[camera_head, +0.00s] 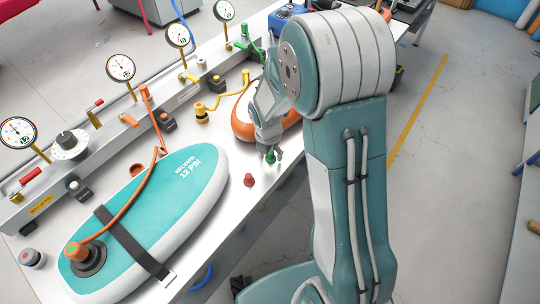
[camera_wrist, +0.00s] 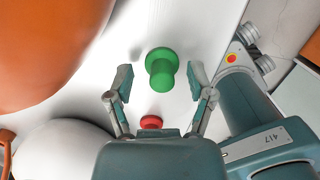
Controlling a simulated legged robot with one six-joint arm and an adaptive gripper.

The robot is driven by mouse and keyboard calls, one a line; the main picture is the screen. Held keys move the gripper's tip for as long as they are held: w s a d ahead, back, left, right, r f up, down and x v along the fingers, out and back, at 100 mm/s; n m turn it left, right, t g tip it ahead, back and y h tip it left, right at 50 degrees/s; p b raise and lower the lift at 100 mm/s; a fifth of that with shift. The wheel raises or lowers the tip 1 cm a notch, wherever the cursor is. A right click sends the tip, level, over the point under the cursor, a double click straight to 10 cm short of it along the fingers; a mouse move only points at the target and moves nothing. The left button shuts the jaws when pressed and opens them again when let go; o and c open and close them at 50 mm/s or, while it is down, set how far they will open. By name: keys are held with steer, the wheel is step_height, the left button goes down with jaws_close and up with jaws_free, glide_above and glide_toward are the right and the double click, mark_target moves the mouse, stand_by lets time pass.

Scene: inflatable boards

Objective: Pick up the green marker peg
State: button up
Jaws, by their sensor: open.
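The green marker peg (camera_wrist: 161,69) stands on the white bench top in the wrist view, between and slightly beyond my open fingertips. It also shows in the head view (camera_head: 270,156), just below my gripper (camera_head: 272,148). In the wrist view my gripper (camera_wrist: 160,88) has its two fingers spread, one on each side of the peg, with visible gaps to both. It holds nothing. A red peg (camera_head: 249,180) stands apart on the bench, nearer the front edge in the head view. It shows partly behind my gripper's body in the wrist view (camera_wrist: 151,122).
A teal and white inflatable board (camera_head: 170,205) lies strapped on the bench (camera_head: 232,215). An orange ring-shaped inflatable (camera_head: 242,122) lies beside my gripper. Gauges, valves and hoses line the bench's back rail (camera_head: 110,137). Bare bench surrounds the pegs.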

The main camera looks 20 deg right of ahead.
steer(key=shift+d, duration=0.1)
jaws_close()
